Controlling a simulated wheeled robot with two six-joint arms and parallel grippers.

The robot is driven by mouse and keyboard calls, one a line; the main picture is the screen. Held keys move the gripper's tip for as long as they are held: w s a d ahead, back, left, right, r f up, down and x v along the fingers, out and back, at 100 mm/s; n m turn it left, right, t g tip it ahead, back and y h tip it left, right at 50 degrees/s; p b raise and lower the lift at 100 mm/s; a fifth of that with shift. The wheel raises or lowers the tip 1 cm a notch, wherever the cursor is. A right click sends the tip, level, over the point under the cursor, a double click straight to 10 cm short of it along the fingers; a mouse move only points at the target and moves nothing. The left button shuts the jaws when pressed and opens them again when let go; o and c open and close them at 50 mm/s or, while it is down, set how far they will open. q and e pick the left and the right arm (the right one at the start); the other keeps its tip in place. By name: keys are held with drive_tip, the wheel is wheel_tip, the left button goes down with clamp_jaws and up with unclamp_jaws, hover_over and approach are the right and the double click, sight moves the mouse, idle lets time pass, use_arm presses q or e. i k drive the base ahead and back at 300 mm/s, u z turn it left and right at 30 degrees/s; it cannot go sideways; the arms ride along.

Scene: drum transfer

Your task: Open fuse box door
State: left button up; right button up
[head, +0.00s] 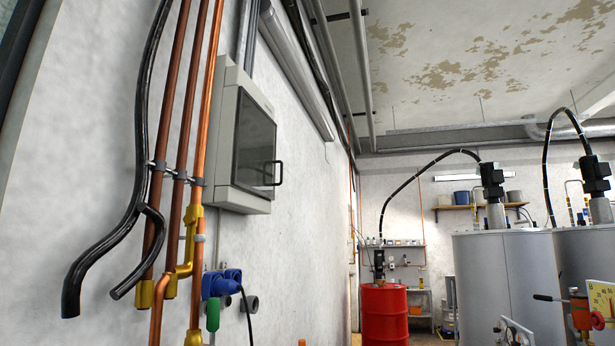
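The fuse box (222,143) is a light grey cabinet on the white wall, left of centre in the head view. Its door (256,138) has a dark glassy panel and looks shut. A black bar handle (276,173) sticks out at the door's lower right edge. Neither of my grippers shows in the head view, so I cannot see their state or where they are relative to the box.
Copper pipes (188,130) and black hoses (140,120) run down the wall left of the box. Blue sockets (221,283) sit below it. A red drum (385,313) and large grey tanks (507,280) stand further back, right.

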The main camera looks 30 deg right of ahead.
sight(256, 161)
drive_tip(key=z, duration=1.15)
drive_tip(key=i, duration=2.3)
drive_tip(key=u, duration=0.3)
